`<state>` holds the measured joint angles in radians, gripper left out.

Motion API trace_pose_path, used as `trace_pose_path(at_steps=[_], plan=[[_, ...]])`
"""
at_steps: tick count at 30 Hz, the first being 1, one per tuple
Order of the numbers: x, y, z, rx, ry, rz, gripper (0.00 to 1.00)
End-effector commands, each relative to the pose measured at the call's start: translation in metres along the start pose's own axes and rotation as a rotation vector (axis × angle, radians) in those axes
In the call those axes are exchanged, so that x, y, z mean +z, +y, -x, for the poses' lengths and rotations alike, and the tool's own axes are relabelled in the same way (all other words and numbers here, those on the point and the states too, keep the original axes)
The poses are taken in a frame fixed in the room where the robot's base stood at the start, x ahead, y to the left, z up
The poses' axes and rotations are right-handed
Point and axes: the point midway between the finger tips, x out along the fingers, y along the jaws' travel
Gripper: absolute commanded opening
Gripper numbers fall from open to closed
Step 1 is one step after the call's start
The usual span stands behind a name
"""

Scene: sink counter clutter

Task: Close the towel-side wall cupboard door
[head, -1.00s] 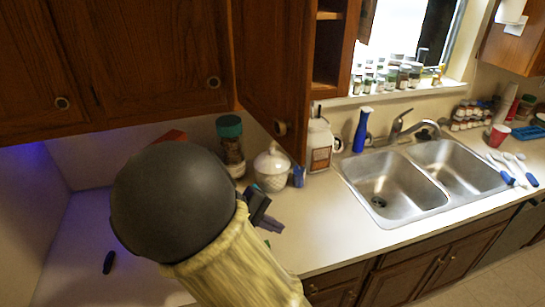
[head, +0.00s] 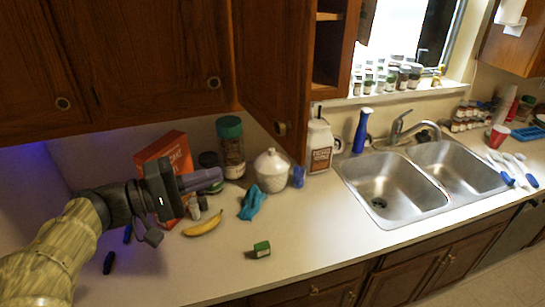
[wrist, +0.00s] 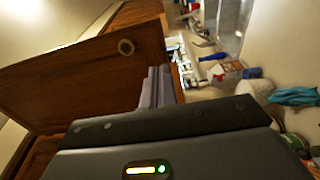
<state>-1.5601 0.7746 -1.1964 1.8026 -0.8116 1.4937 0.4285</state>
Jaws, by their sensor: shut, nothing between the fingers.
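A brown wooden wall cupboard door (head: 268,70) stands swung open, out from the wall, left of the sink. Its round knob (head: 281,128) is near its lower edge. An open shelf compartment (head: 327,50) shows to its right. The door (wrist: 80,85) also shows large in the wrist view, with the knob (wrist: 126,47) near its top. My gripper (head: 212,180) is shut and empty over the counter, below and left of the door in the head view. Its fingers (wrist: 155,88) look close to the door in the wrist view; whether they touch it is unclear.
Below stand a white lidded jar (head: 271,171), a green-lidded jar (head: 231,150), an orange box (head: 165,150) and a white bottle (head: 319,145). A blue cloth (head: 252,203) and a banana (head: 203,224) lie on the counter. The left cupboards (head: 140,60) are closed.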

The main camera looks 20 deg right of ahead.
Motion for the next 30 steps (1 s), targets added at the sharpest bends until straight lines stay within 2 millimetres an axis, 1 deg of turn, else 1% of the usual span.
trace_pose_path(at_steps=[5, 21, 24, 27, 30], plan=[[0.0, 0.002, -0.016, -0.001, -0.003, 0.001, 0.0], [0.001, 0.003, -0.11, -0.001, -0.007, 0.003, 0.0], [0.001, 0.003, -0.124, -0.002, -0.005, 0.003, 0.0], [0.0, 0.002, -0.134, -0.001, -0.002, 0.003, 0.0], [0.001, 0.0, -0.139, -0.002, -0.002, 0.002, 0.0]])
